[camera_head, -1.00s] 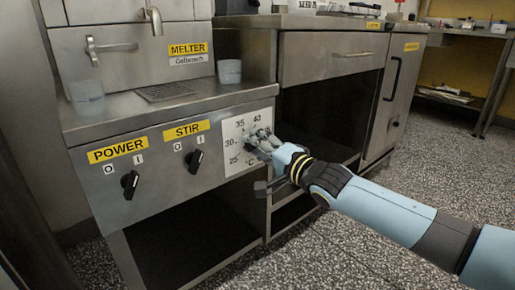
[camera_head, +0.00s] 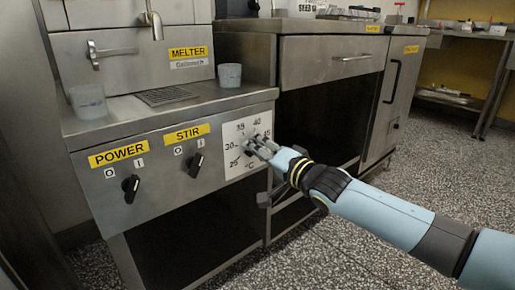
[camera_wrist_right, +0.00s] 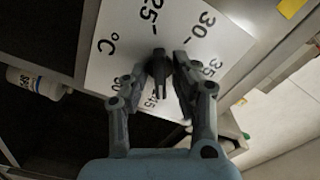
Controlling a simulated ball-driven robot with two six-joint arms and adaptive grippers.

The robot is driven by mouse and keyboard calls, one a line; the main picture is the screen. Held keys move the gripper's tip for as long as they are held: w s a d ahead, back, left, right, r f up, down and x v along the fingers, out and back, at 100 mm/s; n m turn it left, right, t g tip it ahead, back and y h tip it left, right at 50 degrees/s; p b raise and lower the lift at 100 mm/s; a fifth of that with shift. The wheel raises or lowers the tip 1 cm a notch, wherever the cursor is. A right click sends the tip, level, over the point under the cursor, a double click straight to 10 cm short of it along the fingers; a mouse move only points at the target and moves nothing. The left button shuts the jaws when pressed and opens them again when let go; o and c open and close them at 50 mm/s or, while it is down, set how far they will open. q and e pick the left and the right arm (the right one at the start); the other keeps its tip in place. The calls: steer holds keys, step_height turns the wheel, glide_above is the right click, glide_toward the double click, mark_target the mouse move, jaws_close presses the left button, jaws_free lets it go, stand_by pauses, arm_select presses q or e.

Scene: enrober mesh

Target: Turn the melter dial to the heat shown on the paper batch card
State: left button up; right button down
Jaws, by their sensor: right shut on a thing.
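The melter dial is a black knob (camera_wrist_right: 158,70) on a white square plate (camera_head: 231,132) with printed numbers and °C, on the front of the steel melter (camera_head: 190,112). In the head view my right gripper (camera_head: 261,147) covers the knob. In the right wrist view my right gripper (camera_wrist_right: 160,78) is shut on it, one finger at each side. The marks 25, 30, 35 and 45 are readable there, some partly covered. I cannot tell which mark the knob points to. I make out no batch card. My left gripper is out of view.
POWER (camera_head: 131,187) and STIR (camera_head: 195,163) knobs sit left of the dial. A cup (camera_head: 230,76) and a larger beaker (camera_head: 88,101) stand on the melter top. A steel drawer cabinet (camera_head: 330,57) stands to the right. The speckled floor (camera_head: 350,250) in front is clear.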

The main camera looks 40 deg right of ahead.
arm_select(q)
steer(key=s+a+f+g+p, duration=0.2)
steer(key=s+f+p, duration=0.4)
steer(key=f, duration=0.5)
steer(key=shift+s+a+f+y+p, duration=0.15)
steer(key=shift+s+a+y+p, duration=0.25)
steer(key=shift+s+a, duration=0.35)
arm_select(e)
steer(key=shift+r+n, duration=0.2)
steer(key=shift+n, duration=4.05)
steer(key=shift+r+n, duration=0.15)
steer(key=shift+n, duration=4.1)
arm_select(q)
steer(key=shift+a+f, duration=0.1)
arm_select(e)
steer(key=c, duration=1.4)
jaws_free()
steer(key=shift+w, duration=0.15)
steer(key=shift+o, duration=0.2)
steer(key=shift+a+f, duration=0.1)
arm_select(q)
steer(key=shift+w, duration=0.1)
